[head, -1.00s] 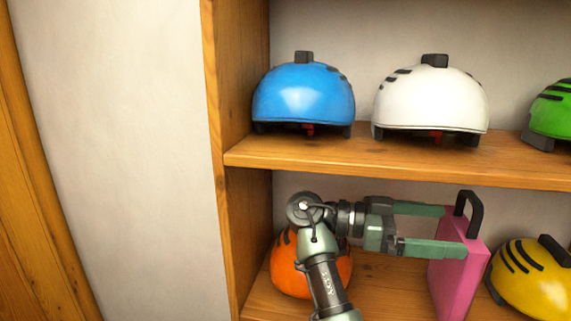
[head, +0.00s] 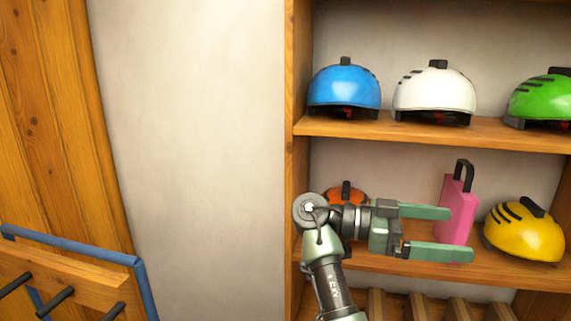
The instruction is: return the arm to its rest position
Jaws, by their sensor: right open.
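My right gripper (head: 460,232) is open, with its two green fingers pointing right in front of the lower shelf. A pink case with a black handle (head: 460,205) stands upright on that shelf, close to the fingertips in the picture. The fingers overlap its lower part, and I cannot tell whether they touch it. An orange helmet (head: 345,194) is mostly hidden behind my right wrist. A yellow helmet (head: 524,232) sits to the right of the case. My left gripper is not in view.
Blue (head: 344,88), white (head: 436,93) and green (head: 541,100) helmets sit on the upper shelf (head: 420,132). The shelf's upright side (head: 297,70) is left of my arm. A wooden rack with dark pegs (head: 75,285) and a blue frame (head: 70,246) stands lower left. Bare wall (head: 200,150) lies between.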

